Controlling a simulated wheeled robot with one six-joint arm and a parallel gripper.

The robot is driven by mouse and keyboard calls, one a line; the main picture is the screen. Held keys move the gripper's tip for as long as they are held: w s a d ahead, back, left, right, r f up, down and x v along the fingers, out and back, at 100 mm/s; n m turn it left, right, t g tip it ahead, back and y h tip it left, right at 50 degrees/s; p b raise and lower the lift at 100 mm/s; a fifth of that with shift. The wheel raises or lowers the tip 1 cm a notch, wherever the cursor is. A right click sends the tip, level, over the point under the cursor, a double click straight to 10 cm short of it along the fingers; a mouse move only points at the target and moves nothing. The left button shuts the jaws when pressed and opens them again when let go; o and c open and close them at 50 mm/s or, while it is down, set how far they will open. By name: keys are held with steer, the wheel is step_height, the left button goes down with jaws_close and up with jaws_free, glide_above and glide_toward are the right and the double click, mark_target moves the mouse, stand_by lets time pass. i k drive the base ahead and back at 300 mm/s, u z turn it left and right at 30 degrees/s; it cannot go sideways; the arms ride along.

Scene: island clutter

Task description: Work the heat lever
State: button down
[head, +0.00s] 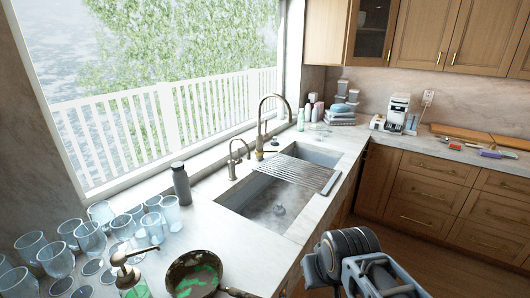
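No part clearly labelled as a heat lever can be made out. A tall brass faucet (261,128) with a curved neck stands behind the sink, and a small handle shows low on its side. A shorter brass tap (232,160) stands to its left. A white and grey countertop appliance (397,112) sits on the far counter; any lever on it is too small to tell. Parts of my arm show at the bottom right, over the counter's front edge. My gripper's fingertips do not show.
The sink (240,205) carries a drying rack (297,172). Several glasses (92,238), a soap dispenser (133,275), a dark pan (193,270) and a grey bottle (181,184) crowd the near counter. A wooden board (480,135) lies at the far right. The floor (420,265) is clear.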

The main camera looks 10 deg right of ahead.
mark_target(257, 153)
steer(key=z, duration=0.4)
steer(key=k, duration=0.55)
steer(key=z, duration=0.9)
steer(key=k, duration=0.7)
steer(key=z, duration=0.6)
steer(key=i, duration=1.9)
steer(key=u, duration=0.5)
steer(key=i, duration=1.6)
steer(key=u, duration=2)
steer(key=i, duration=1.05)
steer(key=u, duration=1.05)
